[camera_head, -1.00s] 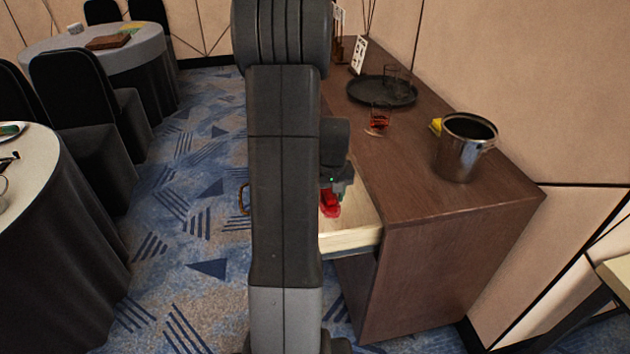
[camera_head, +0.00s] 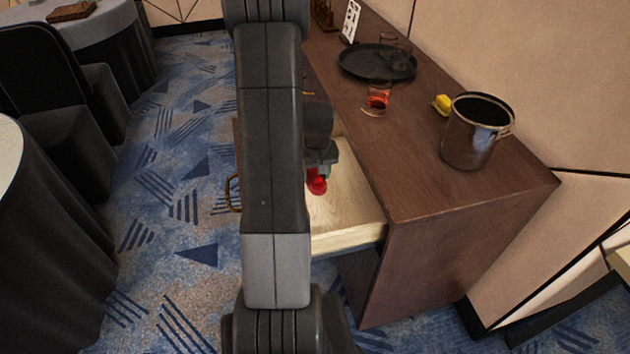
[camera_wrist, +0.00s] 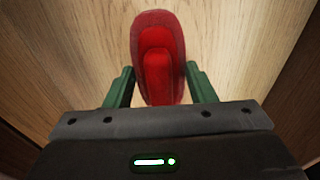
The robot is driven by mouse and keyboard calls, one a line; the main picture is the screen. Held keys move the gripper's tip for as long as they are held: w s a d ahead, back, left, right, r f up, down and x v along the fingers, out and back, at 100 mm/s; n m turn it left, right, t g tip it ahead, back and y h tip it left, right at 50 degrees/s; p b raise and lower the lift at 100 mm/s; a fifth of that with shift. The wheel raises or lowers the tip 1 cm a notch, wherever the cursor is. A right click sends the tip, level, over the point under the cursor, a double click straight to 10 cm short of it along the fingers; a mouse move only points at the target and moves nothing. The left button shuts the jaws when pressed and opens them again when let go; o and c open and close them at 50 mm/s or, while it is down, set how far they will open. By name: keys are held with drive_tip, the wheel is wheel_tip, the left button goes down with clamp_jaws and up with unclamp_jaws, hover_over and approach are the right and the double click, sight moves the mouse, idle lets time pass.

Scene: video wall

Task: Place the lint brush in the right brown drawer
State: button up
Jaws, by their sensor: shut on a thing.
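The red lint brush (camera_wrist: 158,50) is between the two green fingers of my gripper (camera_wrist: 160,88) in the wrist view. My gripper is shut on it. In the head view the red brush (camera_head: 317,181) shows below my gripper (camera_head: 318,170), over the pale wooden bottom of the open brown drawer (camera_head: 345,238). I cannot tell whether the brush touches the drawer bottom. My arm hides the left part of the drawer.
On the brown cabinet top (camera_head: 440,185) stand a metal bucket (camera_head: 472,145), a yellow object (camera_head: 441,104), a glass with red drink (camera_head: 377,98) and a dark round tray (camera_head: 360,68). Black chairs (camera_head: 60,130) and a clothed table (camera_head: 40,260) are at left.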

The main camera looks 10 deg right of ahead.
sight(316, 174)
drive_tip(key=shift+f, duration=1.65)
drive_tip(key=shift+f, duration=0.2)
drive_tip(key=o, duration=0.9)
drive_tip(key=shift+o, duration=0.2)
drive_tip(key=shift+r, duration=0.1)
drive_tip(key=r, duration=0.4)
drive_tip(key=s+r, duration=0.1)
drive_tip(key=r, duration=0.7)
drive_tip(key=shift+s+r, duration=0.1)
drive_tip(key=shift+s, duration=0.1)
drive_tip(key=shift+o, duration=0.5)
